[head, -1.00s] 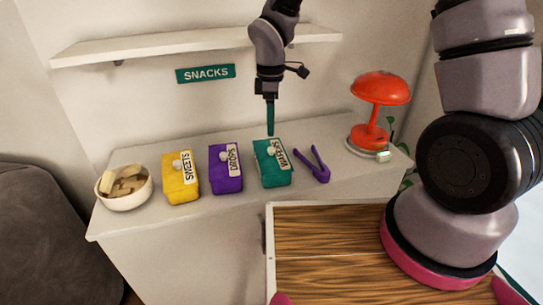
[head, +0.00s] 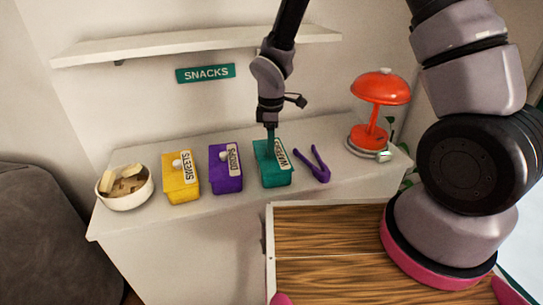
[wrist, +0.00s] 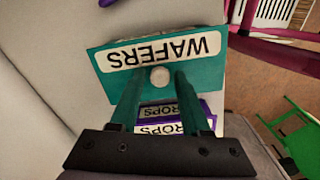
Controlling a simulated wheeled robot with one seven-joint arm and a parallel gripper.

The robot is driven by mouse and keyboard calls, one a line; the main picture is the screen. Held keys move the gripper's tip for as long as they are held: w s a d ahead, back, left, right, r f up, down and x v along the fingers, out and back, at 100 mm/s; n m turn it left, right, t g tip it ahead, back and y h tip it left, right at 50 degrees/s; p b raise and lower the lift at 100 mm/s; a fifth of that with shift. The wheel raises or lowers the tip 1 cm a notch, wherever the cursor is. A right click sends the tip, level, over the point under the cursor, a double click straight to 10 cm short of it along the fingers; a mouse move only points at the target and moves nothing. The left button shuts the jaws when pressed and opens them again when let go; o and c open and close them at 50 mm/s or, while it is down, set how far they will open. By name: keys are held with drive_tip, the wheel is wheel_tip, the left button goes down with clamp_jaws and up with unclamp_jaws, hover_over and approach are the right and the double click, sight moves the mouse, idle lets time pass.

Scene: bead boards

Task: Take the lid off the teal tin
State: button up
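The teal tin (head: 275,178) stands on the white counter, with its lid on and a label that reads WAFERS in the wrist view. The teal lid (wrist: 208,72) fills the upper middle of the wrist view, with a pale round knob (wrist: 160,77) at its centre. My gripper (head: 271,150) is right over the lid, pointing down. In the wrist view my gripper (wrist: 158,72) is open, one teal finger on each side of the knob, with a gap showing on both sides. In the head view the fingers hide the knob.
The purple tin (head: 228,182) stands close left of the teal one, then the yellow tin (head: 181,190) and a white bowl (head: 126,201) of pale pieces. Purple tongs (head: 322,175) lie close right. A red lamp (head: 380,90) stands further right. A shelf (head: 180,45) hangs above.

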clamp_jaws()
drive_tip(key=shift+r, duration=0.1)
